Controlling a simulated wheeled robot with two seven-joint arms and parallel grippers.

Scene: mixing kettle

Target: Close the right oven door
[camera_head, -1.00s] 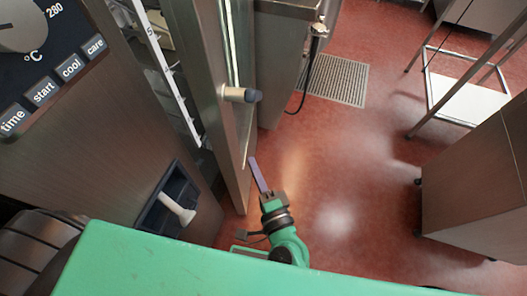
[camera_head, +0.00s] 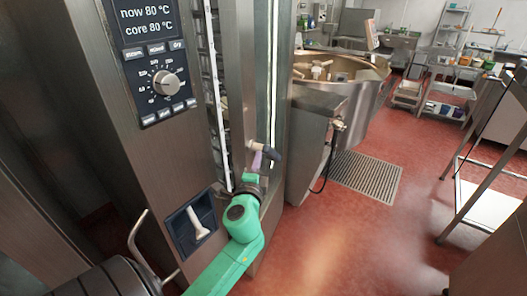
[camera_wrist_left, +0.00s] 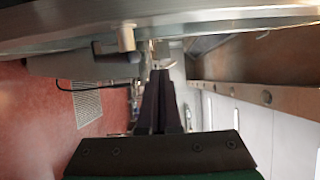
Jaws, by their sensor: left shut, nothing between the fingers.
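The right oven door (camera_head: 240,80) is a tall steel-framed door seen nearly edge-on in the head view. It stands ajar, with rack rails showing in the gap between it and the control panel. Its handle (camera_head: 265,151) sticks out with a dark tip. My left gripper (camera_head: 256,161) is shut and empty, close by the handle; whether it touches cannot be told. In the left wrist view the dark fingers (camera_wrist_left: 159,88) point toward the door edge (camera_wrist_left: 200,22), with the light handle stub (camera_wrist_left: 127,37) to their left. My right gripper is not in view.
The oven control panel (camera_head: 160,70) with its dial stands left of the gap. A recessed black box with a pale grip (camera_head: 198,224) sits below it. A large kettle (camera_head: 335,90) stands behind the door. Red floor (camera_head: 345,230) is open at right, beside a metal cart (camera_head: 480,200).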

